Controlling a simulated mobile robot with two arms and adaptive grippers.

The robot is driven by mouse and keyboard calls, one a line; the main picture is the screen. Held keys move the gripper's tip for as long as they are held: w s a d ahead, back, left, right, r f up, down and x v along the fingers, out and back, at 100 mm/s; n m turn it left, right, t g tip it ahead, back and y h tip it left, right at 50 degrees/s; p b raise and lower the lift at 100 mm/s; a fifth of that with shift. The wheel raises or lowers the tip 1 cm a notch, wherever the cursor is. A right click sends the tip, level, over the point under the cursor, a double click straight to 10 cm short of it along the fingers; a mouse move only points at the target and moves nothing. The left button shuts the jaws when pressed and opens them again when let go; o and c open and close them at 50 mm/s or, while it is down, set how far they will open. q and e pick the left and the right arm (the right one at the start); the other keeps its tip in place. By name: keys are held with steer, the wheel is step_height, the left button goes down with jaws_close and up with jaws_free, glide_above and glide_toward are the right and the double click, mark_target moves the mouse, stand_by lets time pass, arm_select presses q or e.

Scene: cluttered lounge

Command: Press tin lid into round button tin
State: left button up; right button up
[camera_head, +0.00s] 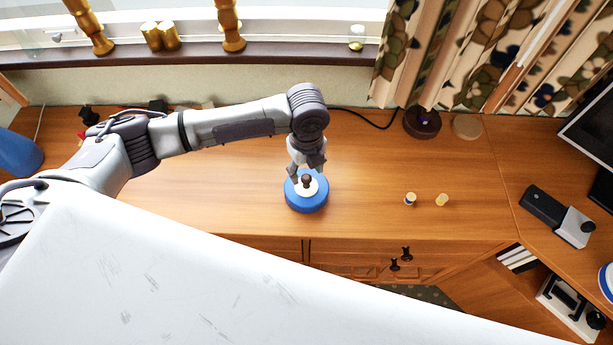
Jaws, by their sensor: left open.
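The round button tin (307,207) is blue and stands on the wooden cabinet top, near its front edge. A white disc with a dark knob, which looks like the tin lid (313,187), lies at the top of the tin. I cannot tell how deep the lid sits. My left gripper (305,175) is open, directly above the lid, with its fingers at or close around the dark knob. The gripper's wrist hides the far side of the tin. My right gripper is not in view.
A dark round object (422,122) and a tan disc (467,126) are at the back by the curtain (470,50). A black cable runs along the wall. The cabinet top (240,205) around the tin is clear.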

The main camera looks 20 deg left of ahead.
mark_target(306, 177)
arm_select(q)
step_height(306, 177, up, 7)
stand_by(0.3)
stand_by(0.5)
